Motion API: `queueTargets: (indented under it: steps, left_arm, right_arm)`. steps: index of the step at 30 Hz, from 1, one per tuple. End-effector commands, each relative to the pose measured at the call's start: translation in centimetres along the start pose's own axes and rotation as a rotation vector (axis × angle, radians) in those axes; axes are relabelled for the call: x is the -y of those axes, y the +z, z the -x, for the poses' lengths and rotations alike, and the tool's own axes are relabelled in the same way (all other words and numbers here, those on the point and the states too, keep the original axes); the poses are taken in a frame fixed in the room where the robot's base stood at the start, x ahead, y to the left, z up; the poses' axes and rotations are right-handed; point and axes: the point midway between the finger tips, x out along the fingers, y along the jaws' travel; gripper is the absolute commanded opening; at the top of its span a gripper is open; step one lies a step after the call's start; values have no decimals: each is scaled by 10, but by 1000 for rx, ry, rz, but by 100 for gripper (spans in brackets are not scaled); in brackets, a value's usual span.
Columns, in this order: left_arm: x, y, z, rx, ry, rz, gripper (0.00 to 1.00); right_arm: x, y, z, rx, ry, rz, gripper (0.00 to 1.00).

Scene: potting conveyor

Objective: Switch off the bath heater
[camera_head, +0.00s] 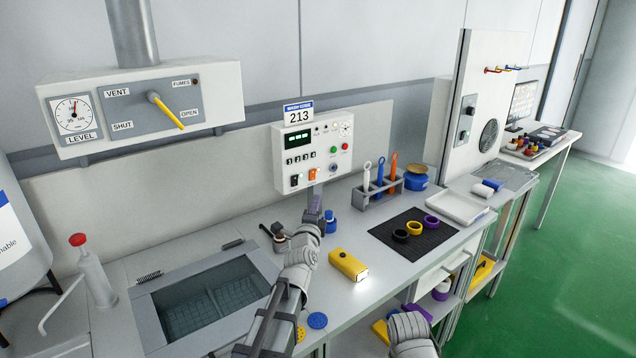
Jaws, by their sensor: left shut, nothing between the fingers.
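The white control box (284,154) is on the back wall above the bench, under a sign reading 213 (299,116). It has a dark green-lit display (298,139), a row of small black buttons, and green and red round buttons. Low on its front are a dark switch (295,181) and an orange switch (313,174). No label naming the bath heater is readable. My left gripper (314,190) is shut and empty, pointing up just below the orange switch. I cannot tell whether it touches the switch. My right gripper is not in view.
A sunken bath (161,300) lies in the bench at left. A yellow device (348,265) with a lit end, a tool rack (360,201) and a black mat (377,233) with rings are to the right. A vent box (219,73) with a yellow lever hangs above.

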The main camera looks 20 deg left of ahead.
Motion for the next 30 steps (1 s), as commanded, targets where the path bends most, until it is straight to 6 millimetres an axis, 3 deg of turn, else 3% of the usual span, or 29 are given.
queueTargets:
  steps: [8,14,24,30]
  left_arm:
    - [0,-1,-5,-2,2,1,0]
    - [0,-1,-36,-2,2,2,0]
    - [0,-2,-108,-3,2,1,0]
    - [0,11,-114,-2,2,-1,0]
  right_arm:
    - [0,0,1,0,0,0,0]
    - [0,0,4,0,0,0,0]
    - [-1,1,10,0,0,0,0]
    - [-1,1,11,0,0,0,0]
